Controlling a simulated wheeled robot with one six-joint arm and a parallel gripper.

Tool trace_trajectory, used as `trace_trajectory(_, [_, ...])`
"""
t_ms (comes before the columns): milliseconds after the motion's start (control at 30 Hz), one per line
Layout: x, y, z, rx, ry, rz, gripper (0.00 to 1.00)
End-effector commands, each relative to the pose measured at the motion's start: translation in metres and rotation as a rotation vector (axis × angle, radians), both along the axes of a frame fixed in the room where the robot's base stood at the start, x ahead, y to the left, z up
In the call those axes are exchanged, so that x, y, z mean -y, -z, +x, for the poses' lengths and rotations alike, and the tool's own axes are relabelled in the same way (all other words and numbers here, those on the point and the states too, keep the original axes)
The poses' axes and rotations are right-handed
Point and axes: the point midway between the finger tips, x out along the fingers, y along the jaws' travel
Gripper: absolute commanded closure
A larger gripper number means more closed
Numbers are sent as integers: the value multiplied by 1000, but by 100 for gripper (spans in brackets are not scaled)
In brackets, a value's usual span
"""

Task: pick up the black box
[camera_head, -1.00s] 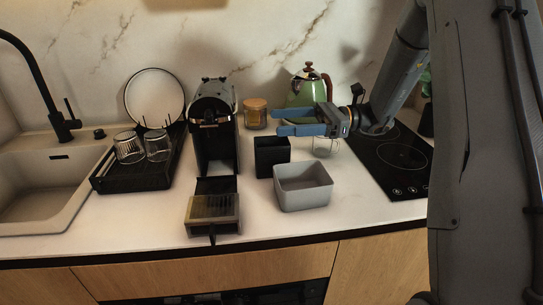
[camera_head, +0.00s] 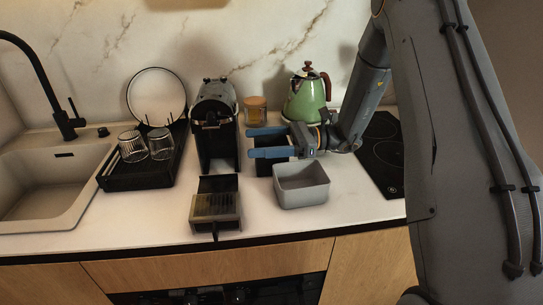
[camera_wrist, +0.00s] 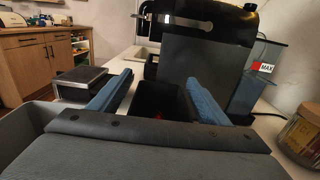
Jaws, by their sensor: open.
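The black box (camera_head: 263,169) is a small open-topped container on the counter, right of the coffee machine. My gripper largely hides it in the head view. My gripper (camera_head: 249,143) is open, its two blue fingers pointing left over the box. In the wrist view, the black box (camera_wrist: 160,98) shows between the spread fingers of my gripper (camera_wrist: 158,77), one finger on each side. Something small and red shows inside the box. I cannot tell whether the fingers touch its walls.
A grey bin (camera_head: 303,195) stands close in front and right of the box. The coffee machine (camera_head: 215,125) is to the left, with a separate tray unit (camera_head: 215,210) in front. A lidded jar (camera_head: 256,110) and green kettle (camera_head: 304,99) stand behind. Free counter lies at front right.

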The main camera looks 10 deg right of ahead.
Motion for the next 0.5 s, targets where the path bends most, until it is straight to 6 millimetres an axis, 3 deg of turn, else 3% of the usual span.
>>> trace_trajectory(267, [-4, 0, 0, 0, 2, 1, 31])
trace_trajectory(500, [-4, 0, 0, 0, 1, 1, 72])
